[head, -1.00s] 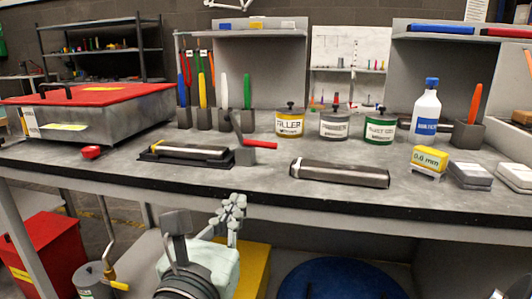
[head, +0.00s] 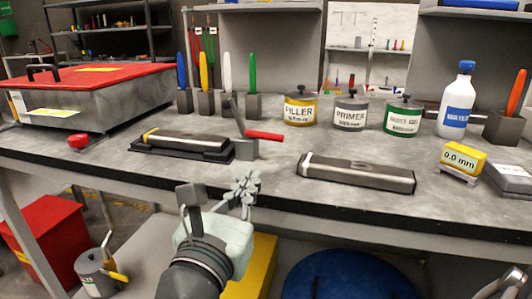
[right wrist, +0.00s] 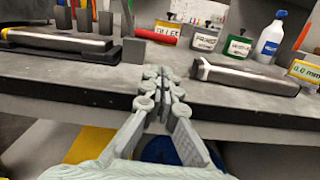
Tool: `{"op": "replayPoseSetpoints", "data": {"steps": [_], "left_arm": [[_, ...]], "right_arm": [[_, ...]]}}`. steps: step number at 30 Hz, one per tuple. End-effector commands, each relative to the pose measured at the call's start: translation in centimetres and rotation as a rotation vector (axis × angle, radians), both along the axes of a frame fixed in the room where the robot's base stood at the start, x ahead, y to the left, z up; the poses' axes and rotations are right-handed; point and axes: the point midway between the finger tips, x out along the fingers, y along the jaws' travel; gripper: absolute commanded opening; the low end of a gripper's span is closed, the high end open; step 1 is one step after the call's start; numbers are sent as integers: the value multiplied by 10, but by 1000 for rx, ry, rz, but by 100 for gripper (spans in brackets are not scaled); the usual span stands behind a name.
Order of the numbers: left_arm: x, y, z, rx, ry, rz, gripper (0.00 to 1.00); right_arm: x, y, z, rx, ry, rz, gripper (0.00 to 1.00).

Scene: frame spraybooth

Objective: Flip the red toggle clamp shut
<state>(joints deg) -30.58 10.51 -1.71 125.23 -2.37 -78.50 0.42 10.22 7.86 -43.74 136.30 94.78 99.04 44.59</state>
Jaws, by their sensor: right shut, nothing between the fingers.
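The toggle clamp has a dark upright bar and a red handle (head: 265,135) that sticks out to the right, roughly level above the bench. Its grey block (head: 244,150) stands at the right end of a black cradle (head: 222,155) holding a long grey tube (head: 188,142). In the right wrist view the red handle (right wrist: 155,37) shows beyond the fingers. My right gripper (head: 247,182) is shut and empty, in front of the bench's front edge and below the clamp, apart from it. Its shut fingers fill the middle of the right wrist view (right wrist: 162,78).
A second grey tube (head: 358,173) lies on the bench right of the clamp. Filler (head: 300,113), primer (head: 350,115) and green-labelled cans (head: 402,120) stand behind. A red button (head: 78,140) sits left. Bare benchtop lies between the clamp and the front edge.

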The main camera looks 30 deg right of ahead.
Motion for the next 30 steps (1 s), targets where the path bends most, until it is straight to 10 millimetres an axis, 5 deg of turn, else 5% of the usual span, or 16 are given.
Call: {"op": "replayPoseSetpoints", "data": {"steps": [7, 21, 30], "left_arm": [[0, 0, -3, -2, 3, 0, 63], [1, 0, -26, -12, 16, 0, 63], [1, -2, -33, -18, 20, -2, 63]], "right_arm": [[9, -11, 2, -4, -2, -2, 0], [58, -69, 6, -4, -1, 0, 0], [65, -76, 5, 0, 0, 1, 0]]}}
